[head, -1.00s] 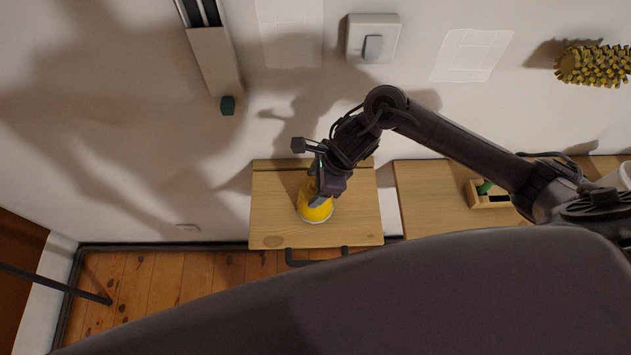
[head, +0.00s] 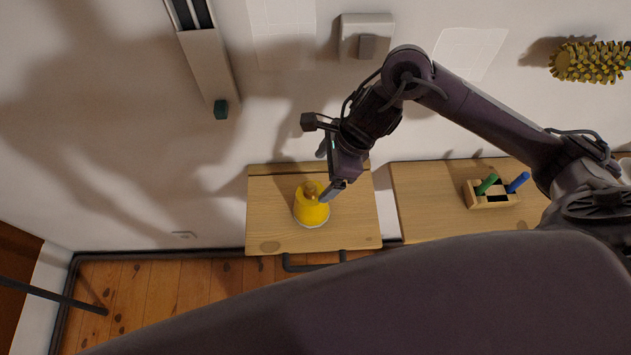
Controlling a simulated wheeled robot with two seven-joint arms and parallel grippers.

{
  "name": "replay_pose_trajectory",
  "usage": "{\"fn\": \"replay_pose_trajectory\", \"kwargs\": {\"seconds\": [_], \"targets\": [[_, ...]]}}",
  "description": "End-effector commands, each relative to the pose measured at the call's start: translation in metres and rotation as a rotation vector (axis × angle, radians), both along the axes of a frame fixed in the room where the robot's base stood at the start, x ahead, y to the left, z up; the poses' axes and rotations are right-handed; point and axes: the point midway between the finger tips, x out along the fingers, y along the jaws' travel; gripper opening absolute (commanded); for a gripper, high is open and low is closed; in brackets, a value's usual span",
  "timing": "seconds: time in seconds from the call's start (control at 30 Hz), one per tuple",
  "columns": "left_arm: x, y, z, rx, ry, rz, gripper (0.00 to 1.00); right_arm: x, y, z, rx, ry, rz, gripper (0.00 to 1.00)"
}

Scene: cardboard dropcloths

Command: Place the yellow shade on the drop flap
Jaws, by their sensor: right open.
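The yellow shade (head: 311,209) stands on the light wooden drop flap (head: 268,225), near the middle of the board. It looks upright, with a brownish knob on top and a pale rim at its base. My right gripper (head: 330,172) is open and empty, above and just to the right of the shade. One finger appears close to the shade's right side; I cannot tell whether it touches. My left gripper is not in view.
To the right, a second wooden board (head: 425,205) carries a wooden holder (head: 491,195) with a green and a blue item. A wall switch (head: 366,38) and a yellow knobbly object (head: 590,62) are on the wall. A dark bracket (head: 315,262) shows at the flap's front edge.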

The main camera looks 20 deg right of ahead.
Motion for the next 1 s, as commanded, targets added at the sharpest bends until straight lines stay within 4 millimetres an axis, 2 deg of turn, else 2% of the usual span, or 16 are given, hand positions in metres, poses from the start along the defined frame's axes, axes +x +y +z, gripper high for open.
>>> {"fn": "replay_pose_trajectory", "kwargs": {"seconds": [0.1,0.3,1.0], "targets": [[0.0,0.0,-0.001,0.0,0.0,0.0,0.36,-0.001,-0.01,0.021,-0.006,-0.005,0.0,0.85],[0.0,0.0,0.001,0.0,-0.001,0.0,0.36,-0.004,-0.016,0.039,-0.002,0.0,0.0,0.85],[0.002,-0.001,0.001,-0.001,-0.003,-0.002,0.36,-0.005,-0.016,0.041,-0.001,0.002,-0.001,0.85]]}}
